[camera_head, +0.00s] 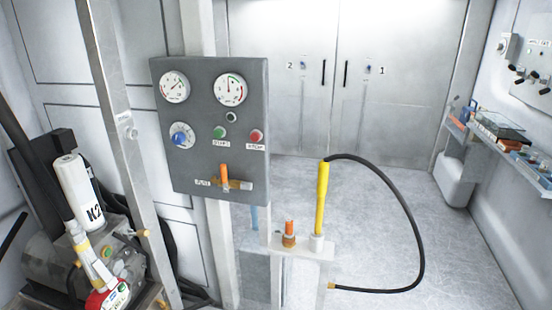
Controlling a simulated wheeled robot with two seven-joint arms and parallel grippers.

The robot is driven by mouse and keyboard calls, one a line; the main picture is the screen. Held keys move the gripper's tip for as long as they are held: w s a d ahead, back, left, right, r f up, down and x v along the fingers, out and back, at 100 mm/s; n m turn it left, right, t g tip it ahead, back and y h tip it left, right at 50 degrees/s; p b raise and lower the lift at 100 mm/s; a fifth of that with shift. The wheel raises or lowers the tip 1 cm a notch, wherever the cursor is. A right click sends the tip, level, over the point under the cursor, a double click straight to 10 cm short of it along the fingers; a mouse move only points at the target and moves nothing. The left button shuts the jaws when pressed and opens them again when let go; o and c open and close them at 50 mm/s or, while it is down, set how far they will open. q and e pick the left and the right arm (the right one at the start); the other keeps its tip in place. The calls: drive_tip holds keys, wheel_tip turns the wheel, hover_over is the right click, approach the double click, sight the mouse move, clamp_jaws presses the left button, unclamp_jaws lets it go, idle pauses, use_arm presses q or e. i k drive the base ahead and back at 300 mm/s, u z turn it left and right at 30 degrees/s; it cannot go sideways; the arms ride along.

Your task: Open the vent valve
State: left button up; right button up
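A grey control panel (209,130) on a post stands left of centre. Low on it is a small valve with an upright orange handle (225,176) on a brass-coloured body (240,184). A small label (202,182) sits left of the handle, too small to read surely. A second orange-topped fitting (289,234) stands on a white stand (302,249) lower right of the panel. I cannot tell from the labels which is the vent valve. Neither of my grippers is visible in the head view.
The panel carries two gauges (174,87), a blue knob (181,135), and green (219,132) and red (256,135) buttons. A yellow handle (322,197) with a black looping hose (421,230) stands right. Machinery marked K2 (76,190) fills the lower left. Right floor is clear.

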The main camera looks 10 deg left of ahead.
sight(223, 171)
drive_tip(key=u, duration=0.05)
drive_tip(key=i, duration=1.1)
drive_tip(key=u, duration=0.5)
